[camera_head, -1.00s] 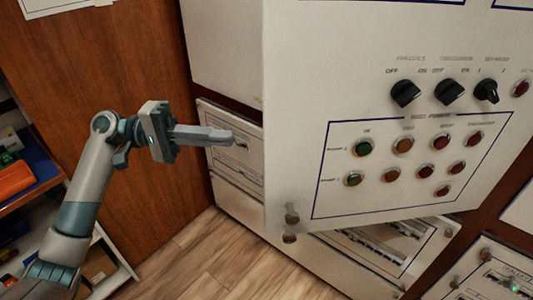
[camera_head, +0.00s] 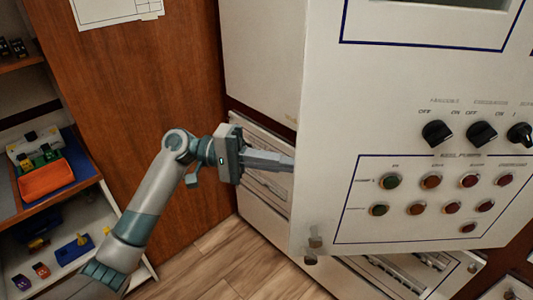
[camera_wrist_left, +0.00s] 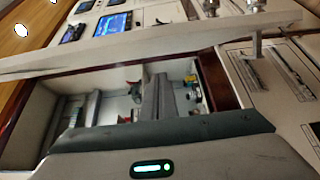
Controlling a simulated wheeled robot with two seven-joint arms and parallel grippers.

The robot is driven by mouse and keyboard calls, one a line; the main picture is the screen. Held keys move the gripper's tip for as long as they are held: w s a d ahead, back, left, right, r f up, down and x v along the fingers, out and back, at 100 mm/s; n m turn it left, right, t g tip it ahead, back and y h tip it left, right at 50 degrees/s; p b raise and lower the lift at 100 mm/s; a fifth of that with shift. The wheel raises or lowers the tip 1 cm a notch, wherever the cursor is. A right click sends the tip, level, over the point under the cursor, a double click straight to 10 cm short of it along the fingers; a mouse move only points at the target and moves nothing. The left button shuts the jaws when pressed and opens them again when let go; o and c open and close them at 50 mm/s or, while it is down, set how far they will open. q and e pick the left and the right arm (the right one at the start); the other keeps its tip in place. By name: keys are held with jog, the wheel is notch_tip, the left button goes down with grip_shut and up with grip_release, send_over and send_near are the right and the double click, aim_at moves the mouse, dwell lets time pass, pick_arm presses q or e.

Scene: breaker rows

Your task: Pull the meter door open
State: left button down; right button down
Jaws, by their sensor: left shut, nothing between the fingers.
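The meter door (camera_head: 345,120) is the large white panel with knobs and push buttons. It stands ajar, out from the cabinet. My left gripper (camera_head: 285,162) is at the door's left edge with its fingers shut and empty. Its fingertips end at that edge in the head view; I cannot tell whether they touch it. In the left wrist view the door (camera_wrist_left: 190,42) slants across the top, with the open cabinet interior (camera_wrist_left: 125,105) below it. The shut left fingers (camera_wrist_left: 158,92) point into this gap. My right gripper is not in view.
Black rotary knobs (camera_head: 437,133) and several coloured buttons (camera_head: 432,181) are on the door's front. A lower cabinet panel (camera_head: 265,195) is behind the fingers. Shelves with an orange bin (camera_head: 43,180) stand at the left. Wooden floor (camera_head: 225,258) is clear below.

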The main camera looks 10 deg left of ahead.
aim_at(297, 181)
pick_arm(q)
jog(key=s+d+p, duration=0.1)
jog(key=s+p, duration=0.1)
jog(key=s+d, duration=0.1)
jog(key=s, duration=0.1)
jog(key=shift+d+p, duration=0.3)
jog(key=shift+p, duration=0.1)
jog(key=shift+s+d, duration=0.1)
jog(key=shift+s, duration=0.1)
